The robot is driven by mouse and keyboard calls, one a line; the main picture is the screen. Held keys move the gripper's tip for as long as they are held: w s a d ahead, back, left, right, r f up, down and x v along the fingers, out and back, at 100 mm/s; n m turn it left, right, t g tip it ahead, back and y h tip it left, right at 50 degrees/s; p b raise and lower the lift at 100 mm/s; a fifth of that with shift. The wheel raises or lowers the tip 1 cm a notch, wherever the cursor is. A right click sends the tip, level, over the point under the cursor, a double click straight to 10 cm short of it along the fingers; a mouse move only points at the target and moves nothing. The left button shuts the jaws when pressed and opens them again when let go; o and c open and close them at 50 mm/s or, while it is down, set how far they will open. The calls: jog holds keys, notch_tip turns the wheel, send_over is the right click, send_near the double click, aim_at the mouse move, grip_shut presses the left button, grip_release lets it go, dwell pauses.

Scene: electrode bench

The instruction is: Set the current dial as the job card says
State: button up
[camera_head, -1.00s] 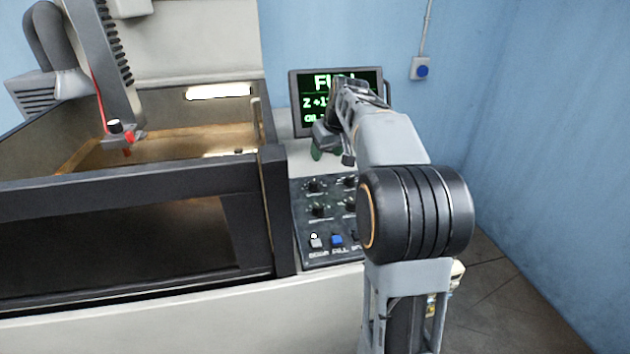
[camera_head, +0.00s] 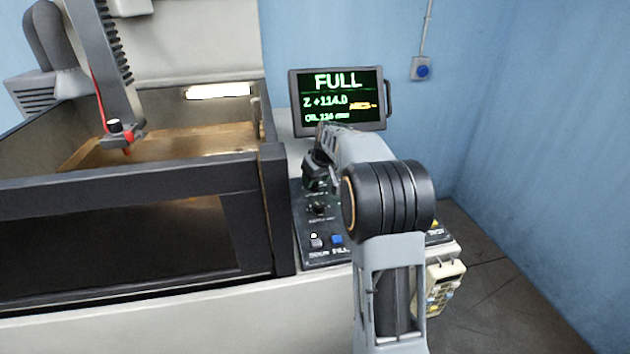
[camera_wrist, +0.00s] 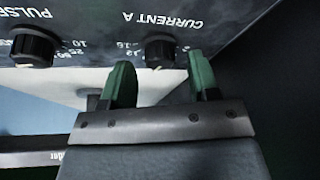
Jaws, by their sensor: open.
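The current dial (camera_wrist: 160,47) is a black knob with a pale mark, beneath the upside-down label "CURRENT A" in the wrist view. Numbers like 12 and 16 show beside it; its exact setting is not clear. My gripper (camera_wrist: 158,65) is open, with its two green fingers apart and empty. The dial appears in the gap between the fingertips, a little beyond them; I cannot tell whether they touch. In the head view my gripper (camera_head: 316,180) is over the upper left of the control panel (camera_head: 312,257) and hides that dial. No job card is readable.
A second knob (camera_wrist: 35,46), labelled "PULSE", sits beside the current dial. A lower dial (camera_head: 318,208) and buttons (camera_head: 317,241) are on the panel. The screen (camera_head: 337,100) reads FULL, Z +114.0. The tank's dark frame (camera_head: 275,205) stands close on the left.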

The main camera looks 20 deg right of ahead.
jog(key=shift+w+f, duration=0.2)
jog(key=shift+f, duration=0.4)
jog(key=c, duration=0.9)
